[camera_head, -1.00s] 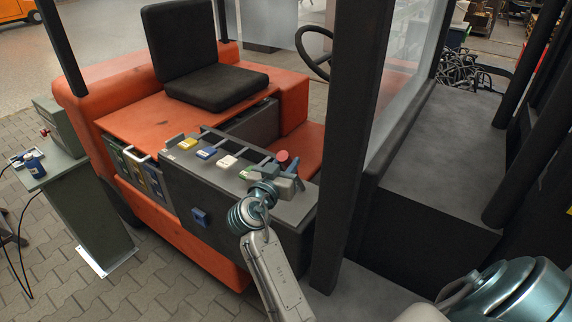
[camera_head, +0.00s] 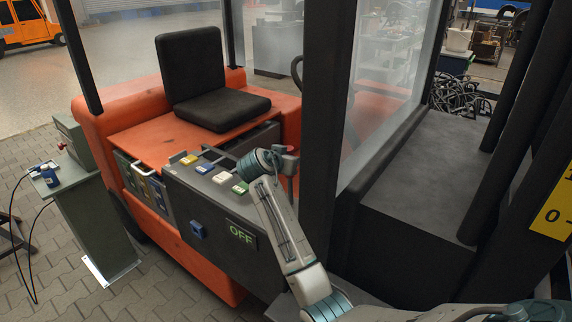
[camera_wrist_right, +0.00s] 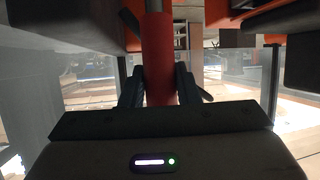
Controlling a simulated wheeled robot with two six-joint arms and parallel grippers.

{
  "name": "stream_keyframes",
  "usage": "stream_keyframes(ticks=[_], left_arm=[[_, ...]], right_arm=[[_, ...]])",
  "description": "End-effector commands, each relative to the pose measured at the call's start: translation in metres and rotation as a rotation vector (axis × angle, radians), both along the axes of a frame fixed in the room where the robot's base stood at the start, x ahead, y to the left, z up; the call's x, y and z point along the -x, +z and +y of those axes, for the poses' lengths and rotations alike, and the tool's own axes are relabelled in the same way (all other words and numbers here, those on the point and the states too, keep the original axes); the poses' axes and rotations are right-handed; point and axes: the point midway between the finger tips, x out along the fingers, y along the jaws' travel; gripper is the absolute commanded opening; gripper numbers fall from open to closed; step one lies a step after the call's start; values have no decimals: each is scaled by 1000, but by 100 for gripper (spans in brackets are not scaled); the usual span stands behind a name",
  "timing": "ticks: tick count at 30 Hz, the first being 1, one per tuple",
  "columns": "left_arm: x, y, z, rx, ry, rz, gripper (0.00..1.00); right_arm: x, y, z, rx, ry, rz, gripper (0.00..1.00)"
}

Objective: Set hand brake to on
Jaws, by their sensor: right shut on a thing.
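The hand brake lever has a red grip, which shows in the wrist view (camera_wrist_right: 158,58) as an upright cylinder on a grey rod. In the head view its red top (camera_head: 291,149) shows at the right end of the console, partly behind my arm. My right gripper (camera_wrist_right: 158,88) has a finger on each side of the red grip and is shut on it. In the head view the gripper (camera_head: 284,160) is mostly hidden by my wrist. A dark sign (camera_head: 241,234) on the console's front reads OFF in green. My left gripper is not in view.
The console top carries yellow (camera_head: 189,159), blue (camera_head: 205,168), white (camera_head: 222,178) and green (camera_head: 240,187) blocks. A black post (camera_head: 320,120) stands right of the lever. A black seat (camera_head: 222,110) is behind. A green-grey pedestal (camera_head: 100,225) stands at left.

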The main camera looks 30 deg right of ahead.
Motion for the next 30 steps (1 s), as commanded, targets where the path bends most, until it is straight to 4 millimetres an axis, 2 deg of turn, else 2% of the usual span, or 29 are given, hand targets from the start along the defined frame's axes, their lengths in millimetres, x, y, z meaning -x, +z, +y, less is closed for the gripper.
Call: stream_keyframes(ticks=[5,22,23,24,26,30], left_arm=[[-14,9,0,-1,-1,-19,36],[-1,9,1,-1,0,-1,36],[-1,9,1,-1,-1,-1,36],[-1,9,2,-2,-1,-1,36],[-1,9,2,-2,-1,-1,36],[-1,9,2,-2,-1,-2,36]], right_arm=[[-3,-2,-12,-59,-4,34,0],[-6,-4,-17,-89,-2,45,0],[-6,-4,-17,-89,-2,45,35],[-6,-4,-17,-89,-2,45,42],[-6,-4,-16,-89,-2,44,50],[-6,-2,-16,-87,-1,41,50]])
